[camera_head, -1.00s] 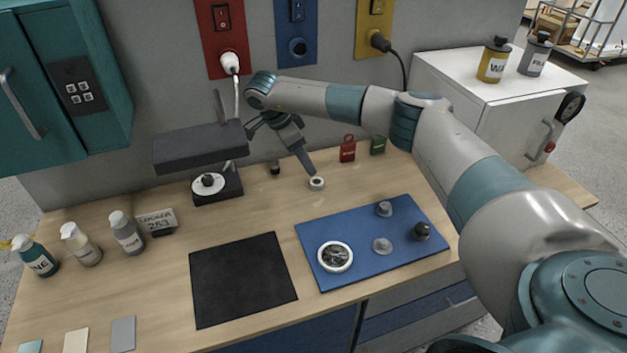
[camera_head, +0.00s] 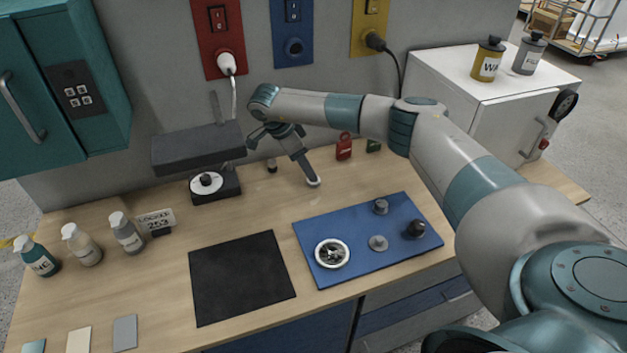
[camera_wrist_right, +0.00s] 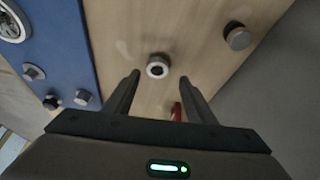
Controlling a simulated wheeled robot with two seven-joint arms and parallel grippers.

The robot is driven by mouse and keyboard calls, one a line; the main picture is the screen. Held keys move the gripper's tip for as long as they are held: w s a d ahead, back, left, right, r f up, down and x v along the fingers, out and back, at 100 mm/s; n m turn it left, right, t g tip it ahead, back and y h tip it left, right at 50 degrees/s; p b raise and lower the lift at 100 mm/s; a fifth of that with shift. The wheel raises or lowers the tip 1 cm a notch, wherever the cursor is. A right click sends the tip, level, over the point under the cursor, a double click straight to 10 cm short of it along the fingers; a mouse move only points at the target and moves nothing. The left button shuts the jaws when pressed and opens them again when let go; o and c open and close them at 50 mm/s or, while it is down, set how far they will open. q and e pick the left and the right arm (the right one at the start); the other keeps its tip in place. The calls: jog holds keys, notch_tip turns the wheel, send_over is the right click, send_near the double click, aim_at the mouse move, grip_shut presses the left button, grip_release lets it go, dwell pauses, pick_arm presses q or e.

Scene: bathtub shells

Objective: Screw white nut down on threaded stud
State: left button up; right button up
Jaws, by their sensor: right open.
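The white nut (camera_wrist_right: 157,67) shows in the right wrist view as a pale ring with a dark centre, on the wooden bench. In the head view the nut (camera_head: 314,183) is a small pale spot, mostly hidden by my fingers. I cannot tell how a threaded stud sits inside it. My right gripper (camera_wrist_right: 160,75) is open, and the nut appears just beyond and between its two fingertips. In the head view my right gripper (camera_head: 311,179) points down at the nut; contact is not clear. My left gripper is not in view.
A small dark-topped post (camera_head: 272,165) stands left of my right gripper. A blue mat (camera_head: 318,226) with several round parts lies in front. A red tag-like block (camera_head: 344,147) stands behind at right. A black device (camera_head: 215,187) stands at left. A black mat (camera_head: 243,280) is bare.

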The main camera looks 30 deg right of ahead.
aim_at(310, 185)
jog(key=shift+s+d+f+p, duration=0.2)
jog(key=shift+s+f+p, duration=0.1)
jog(key=shift+f+p, duration=0.35)
jog(key=shift+p+x, duration=0.55)
jog(key=shift+x, duration=0.4)
jog(key=shift+d+f, duration=0.15)
jog(key=shift+f, duration=0.4)
jog(key=c, duration=1.1)
